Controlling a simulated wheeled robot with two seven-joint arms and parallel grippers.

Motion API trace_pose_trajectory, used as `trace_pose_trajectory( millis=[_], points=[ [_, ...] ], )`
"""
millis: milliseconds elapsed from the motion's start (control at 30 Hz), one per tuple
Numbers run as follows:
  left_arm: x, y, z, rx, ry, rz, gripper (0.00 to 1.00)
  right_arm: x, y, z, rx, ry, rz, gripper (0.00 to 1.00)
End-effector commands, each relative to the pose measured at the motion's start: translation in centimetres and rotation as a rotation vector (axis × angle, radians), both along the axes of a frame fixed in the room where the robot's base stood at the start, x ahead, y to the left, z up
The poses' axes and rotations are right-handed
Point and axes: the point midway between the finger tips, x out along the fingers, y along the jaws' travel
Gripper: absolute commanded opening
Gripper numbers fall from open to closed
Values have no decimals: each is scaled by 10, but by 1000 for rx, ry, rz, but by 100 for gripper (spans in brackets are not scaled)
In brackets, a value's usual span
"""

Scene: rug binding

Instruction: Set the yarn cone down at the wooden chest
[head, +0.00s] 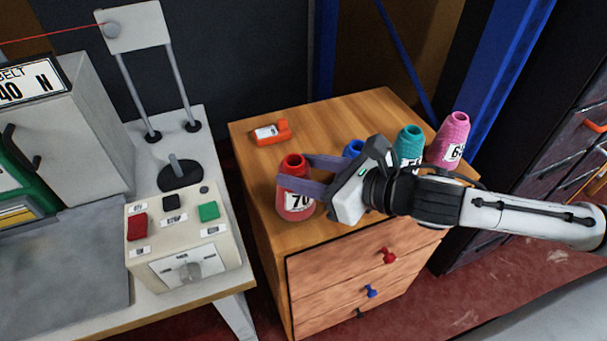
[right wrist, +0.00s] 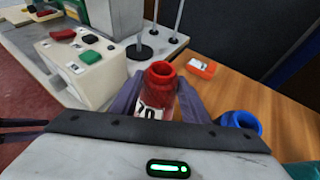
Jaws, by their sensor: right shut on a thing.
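The wooden chest (head: 340,112) stands in the middle of the head view, with drawers in its front. My right gripper (head: 298,172) is over the chest top, its fingers shut on the red yarn cone (head: 294,200). The cone is upright at the chest's left front edge and carries a label with a 7 first; the rest is partly covered by a finger. In the right wrist view the red cone (right wrist: 160,85) sits between the two fingers. Whether its base touches the chest top I cannot tell.
Behind the gripper on the chest are a blue cone (head: 353,148), a teal cone (head: 409,143) and a pink cone (head: 449,138). An orange device (head: 270,132) lies at the back left. A machine table with a control box (head: 185,240) stands left, across a narrow gap.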

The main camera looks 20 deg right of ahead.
Motion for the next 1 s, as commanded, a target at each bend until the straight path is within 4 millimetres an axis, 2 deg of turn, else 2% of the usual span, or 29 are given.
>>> trace_pose_trajectory(
  millis=[100,467,500,567,867,1000],
  points=[
    [1,0,-1,0,-2,-1,31,0,0,-7,1,-4,0,0],
    [1,0,-2,0,-3,0,31,1,0,-11,1,-4,1,0],
    [1,0,-2,0,-3,0,31,0,0,-11,0,-2,-1,48],
    [1,0,-2,0,-3,0,31,0,0,-11,-1,-2,-1,58],
    [0,0,-2,0,0,0,31,0,0,-10,0,-1,-1,60],
    [-1,0,4,0,1,0,31,-2,-3,-3,-2,-1,2,60]
  ],
)
